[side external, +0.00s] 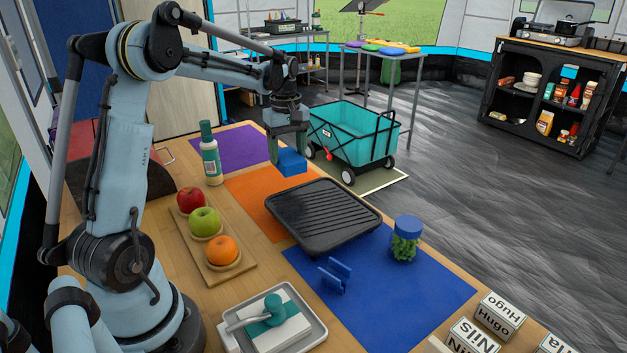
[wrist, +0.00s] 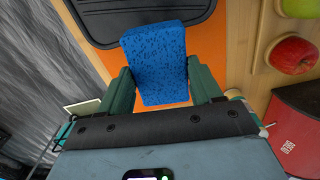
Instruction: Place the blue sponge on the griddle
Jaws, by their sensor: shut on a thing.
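The blue sponge (side external: 291,163) is held in my gripper (side external: 288,153), raised above the far part of the table. In the wrist view the sponge (wrist: 157,62) sits between the two green fingers of my gripper (wrist: 162,90), one on each side. The black ridged griddle (side external: 322,215) lies across the orange and blue mats, nearer the camera than the sponge in the side view. Its edge shows at the top of the wrist view (wrist: 108,38), just beyond the sponge. The top of the griddle is empty.
A green-capped bottle (side external: 211,155) stands left of my gripper. A wooden board (side external: 230,262) holds a red apple, a green apple and an orange. A blue-lidded jar (side external: 405,240) and a blue holder (side external: 335,275) stand on the blue mat (side external: 430,285). A tray (side external: 312,336) is in front.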

